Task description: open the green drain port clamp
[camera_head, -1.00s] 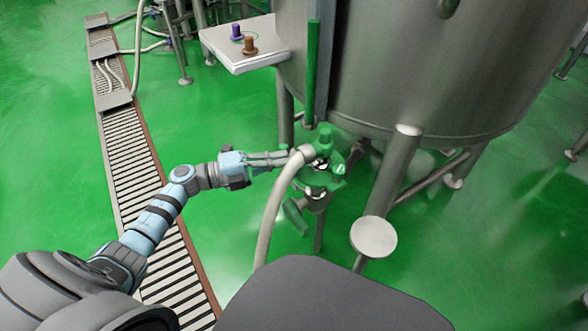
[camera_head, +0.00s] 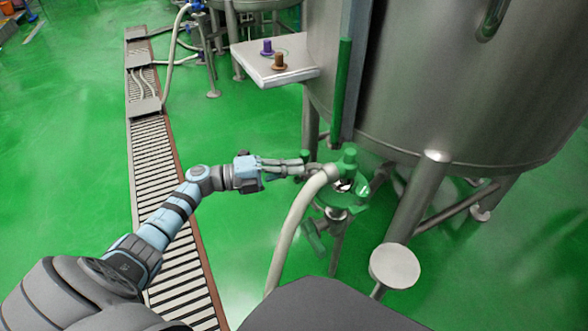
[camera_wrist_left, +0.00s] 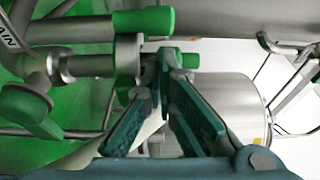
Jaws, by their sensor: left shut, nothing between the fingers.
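The green drain port assembly (camera_head: 349,158) stands below the steel tank, with a green cap on top and a pale hose (camera_head: 292,225) running down from its left side. My left gripper (camera_head: 304,166) is shut and empty, its fingertips close to the left side of the port by the hose end. In the left wrist view my left gripper's fingertips (camera_wrist_left: 166,66) meet just right of a steel and green pipe joint (camera_wrist_left: 127,58). A green handle (camera_wrist_left: 146,22) lies above them. I cannot tell whether the fingers touch the clamp. My right gripper is not in view.
The steel tank (camera_head: 460,80) and its legs fill the right side. A small side table (camera_head: 258,64) holds a purple and a brown knob. A round pale disc (camera_head: 394,266) stands low right of the port. A floor drain grate (camera_head: 158,170) runs along the left.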

